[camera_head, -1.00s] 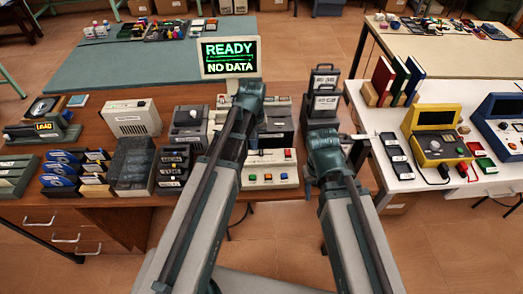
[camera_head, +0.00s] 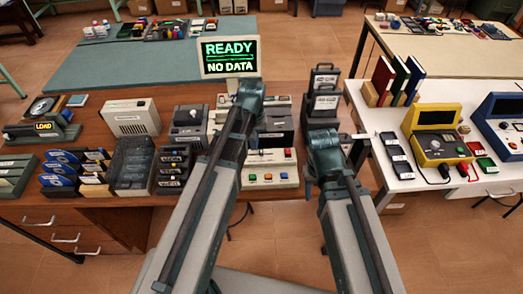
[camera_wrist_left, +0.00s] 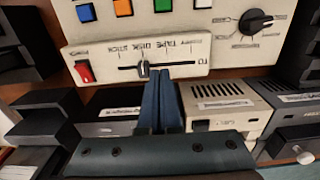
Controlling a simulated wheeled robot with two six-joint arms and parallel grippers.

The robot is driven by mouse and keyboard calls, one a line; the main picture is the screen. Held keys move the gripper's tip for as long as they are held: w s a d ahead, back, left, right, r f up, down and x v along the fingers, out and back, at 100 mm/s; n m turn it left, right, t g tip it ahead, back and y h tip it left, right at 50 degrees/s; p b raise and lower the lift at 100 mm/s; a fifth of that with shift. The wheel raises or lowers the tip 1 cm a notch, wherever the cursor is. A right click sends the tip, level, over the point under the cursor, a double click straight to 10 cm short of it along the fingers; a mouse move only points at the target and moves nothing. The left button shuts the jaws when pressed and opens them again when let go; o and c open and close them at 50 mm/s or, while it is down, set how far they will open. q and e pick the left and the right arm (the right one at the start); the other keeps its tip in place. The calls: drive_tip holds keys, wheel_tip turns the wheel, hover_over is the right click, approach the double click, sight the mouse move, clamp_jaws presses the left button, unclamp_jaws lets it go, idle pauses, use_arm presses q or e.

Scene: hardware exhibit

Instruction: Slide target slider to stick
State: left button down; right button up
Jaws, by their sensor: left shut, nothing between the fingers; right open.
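The target slider is a small dark knob (camera_wrist_left: 143,68) on a slot in a cream panel (camera_wrist_left: 195,69), in the left wrist view. It stands near the DISK mark; the STICK mark is to its left there. My left gripper (camera_wrist_left: 159,76) is shut and empty. Its blue fingertips are at the panel, just right of the knob; whether they touch it is unclear. In the head view the cream console (camera_head: 288,181) is partly covered by my left arm, and the left fingers are hidden. My right arm is right of the console, with no fingers clearly visible.
Several coloured buttons sit beside the slider panel, with a rotary dial (camera_wrist_left: 256,21) and a red switch (camera_wrist_left: 83,71) nearby. A READY / NO DATA screen (camera_head: 230,57) stands behind. A white table (camera_head: 407,174) is at right.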

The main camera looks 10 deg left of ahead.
sight(263, 151)
use_arm(q)
drive_tip(key=shift+f+b, duration=1.25)
drive_tip(key=shift+f, duration=0.05)
drive_tip(key=shift+w+d, duration=0.25)
drive_tip(key=shift+d, duration=0.6)
drive_tip(key=shift+w+d, duration=0.25)
drive_tip(key=shift+d, duration=0.55)
idle(0.4)
drive_tip(key=shift+s+a, duration=0.1)
drive_tip(key=shift+a, duration=0.2)
idle(0.4)
wheel_tip(263, 151, up, 7)
drive_tip(key=p, duration=0.7)
drive_tip(key=shift+r, duration=0.1)
